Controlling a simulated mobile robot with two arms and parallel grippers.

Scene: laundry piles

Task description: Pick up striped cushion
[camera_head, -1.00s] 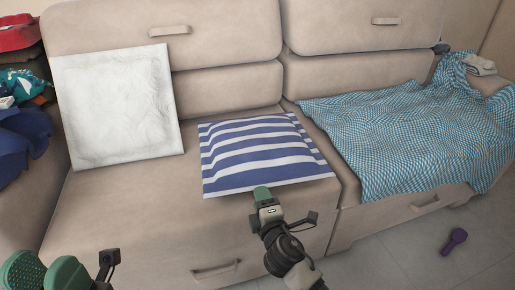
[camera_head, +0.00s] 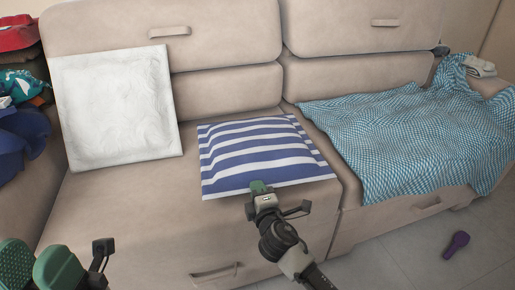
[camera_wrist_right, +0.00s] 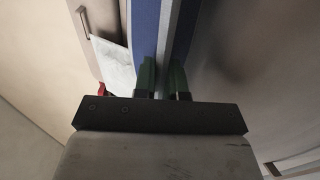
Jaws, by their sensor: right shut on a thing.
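The striped cushion (camera_head: 262,152), blue and white, lies on the sofa seat in the middle of the head view. My right gripper (camera_head: 260,187) is at its front edge, with the green fingers shut on that edge. In the right wrist view the fingers (camera_wrist_right: 163,80) stand close together with the striped cloth (camera_wrist_right: 165,30) between them. My left gripper (camera_head: 38,268) is at the lower left corner of the head view, away from the cushion, with its two green fingers apart and nothing seen between them.
A white cushion (camera_head: 115,108) leans on the sofa backrest at the left. A blue checked blanket (camera_head: 410,135) covers the right seat. Clothes (camera_head: 20,130) are piled on the left armrest. A purple object (camera_head: 456,244) lies on the floor at right.

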